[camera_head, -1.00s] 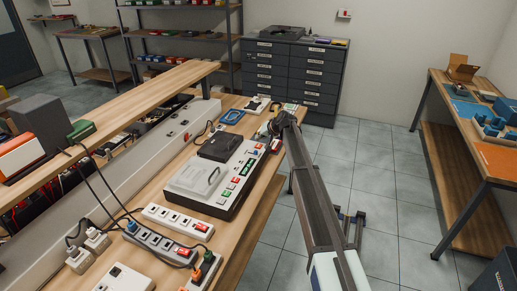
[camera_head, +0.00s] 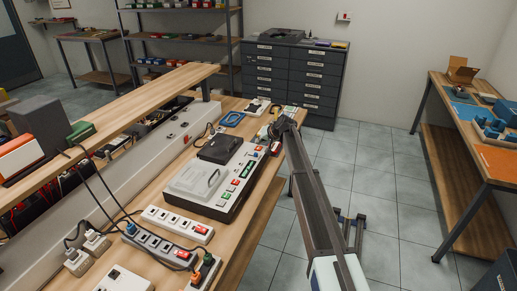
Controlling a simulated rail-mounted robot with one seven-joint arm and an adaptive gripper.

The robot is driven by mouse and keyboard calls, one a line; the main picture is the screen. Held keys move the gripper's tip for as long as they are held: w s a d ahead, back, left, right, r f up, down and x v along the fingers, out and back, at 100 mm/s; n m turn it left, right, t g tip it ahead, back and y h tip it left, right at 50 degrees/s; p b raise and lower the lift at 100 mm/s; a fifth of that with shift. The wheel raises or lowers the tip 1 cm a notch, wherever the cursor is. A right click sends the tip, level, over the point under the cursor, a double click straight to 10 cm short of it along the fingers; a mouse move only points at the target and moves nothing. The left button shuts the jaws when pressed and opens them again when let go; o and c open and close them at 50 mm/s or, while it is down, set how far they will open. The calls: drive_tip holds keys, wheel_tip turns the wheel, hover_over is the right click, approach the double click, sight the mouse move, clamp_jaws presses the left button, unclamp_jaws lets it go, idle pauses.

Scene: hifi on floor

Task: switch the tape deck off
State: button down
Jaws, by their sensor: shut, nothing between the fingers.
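The tape deck (camera_head: 214,181) appears to be the pale grey unit with a dark side on the workbench. It has a raised lid with a handle, a black block at its far end, and a row of red, green and white buttons with a green display along its right edge. My gripper (camera_head: 271,136) is small and dark at the far end of my arm, near the deck's far right corner. It is shut and empty. I cannot tell whether it touches the deck. A red part (camera_head: 276,148) shows just below it, and its fingertips are hard to make out.
Power strips (camera_head: 177,222) with red switches and dark cables lie on the bench (camera_head: 160,190) in front of the deck. A raised shelf (camera_head: 130,106) runs along the left. A blue ring-shaped item (camera_head: 232,119) lies behind the deck. Open floor is to the right.

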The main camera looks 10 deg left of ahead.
sight(260, 148)
drive_tip(key=shift+f, duration=0.1)
idle(0.5)
drive_tip(key=shift+f+b, duration=0.4)
drive_tip(key=shift+b, duration=0.05)
drive_tip(key=shift+f+b, duration=0.4)
idle(0.6)
drive_tip(key=shift+r, duration=0.9)
wheel_tip(260, 148, up, 6)
drive_tip(key=shift+p, duration=0.7)
